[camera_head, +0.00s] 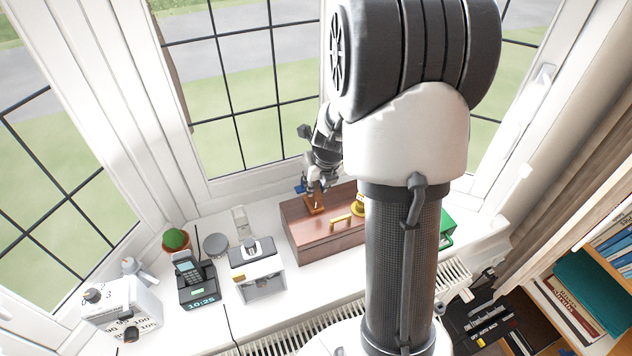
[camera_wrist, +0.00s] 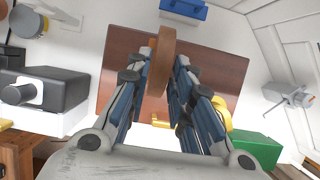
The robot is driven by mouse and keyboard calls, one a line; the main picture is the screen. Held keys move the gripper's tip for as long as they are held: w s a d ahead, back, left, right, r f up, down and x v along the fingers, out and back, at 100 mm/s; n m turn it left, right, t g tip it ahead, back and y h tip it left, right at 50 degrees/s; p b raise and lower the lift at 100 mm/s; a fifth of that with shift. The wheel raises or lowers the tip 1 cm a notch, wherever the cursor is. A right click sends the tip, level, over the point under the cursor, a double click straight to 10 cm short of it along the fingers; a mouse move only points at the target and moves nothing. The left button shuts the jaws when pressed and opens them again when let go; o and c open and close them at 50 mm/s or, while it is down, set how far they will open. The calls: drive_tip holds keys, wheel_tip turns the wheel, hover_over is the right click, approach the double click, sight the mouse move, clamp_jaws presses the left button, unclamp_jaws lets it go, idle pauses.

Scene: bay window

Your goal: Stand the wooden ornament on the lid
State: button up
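The wooden ornament (camera_head: 314,206) is a small orange-brown piece at the left part of the lid (camera_head: 300,229) of a reddish-brown wooden box. In the wrist view the ornament (camera_wrist: 162,68) lies between my blue-padded fingers, with the lid (camera_wrist: 125,50) behind it. My gripper (camera_wrist: 167,55) is shut on the ornament, with a finger against each side. In the head view my gripper (camera_head: 314,187) is directly above the lid. The ornament's base appears at the lid, but I cannot tell whether it touches. My fingers hide part of it.
A white-and-black machine (camera_head: 257,268), phone (camera_head: 190,275) and cactus (camera_head: 175,241) stand left.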

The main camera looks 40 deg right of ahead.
drive_tip(key=shift+o, duration=1.2)
drive_tip(key=shift+r, duration=0.15)
drive_tip(key=p+v, duration=0.4)
drive_tip(key=v, duration=0.7)
drive_tip(key=s+a+r+n, duration=0.3)
drive_tip(key=a+r+n, duration=0.4)
drive_tip(key=n, duration=0.4)
drive_tip(key=s+a+r+n, duration=0.2)
drive_tip(key=s+a+n, duration=0.4)
drive_tip(key=n, duration=0.8)
drive_tip(key=s+a+r+n+y, duration=0.1)
drive_tip(key=s+a+n, duration=0.6)
drive_tip(key=n, duration=0.7)
drive_tip(key=shift+s+r, duration=0.55)
drive_tip(key=shift+s, duration=0.5)
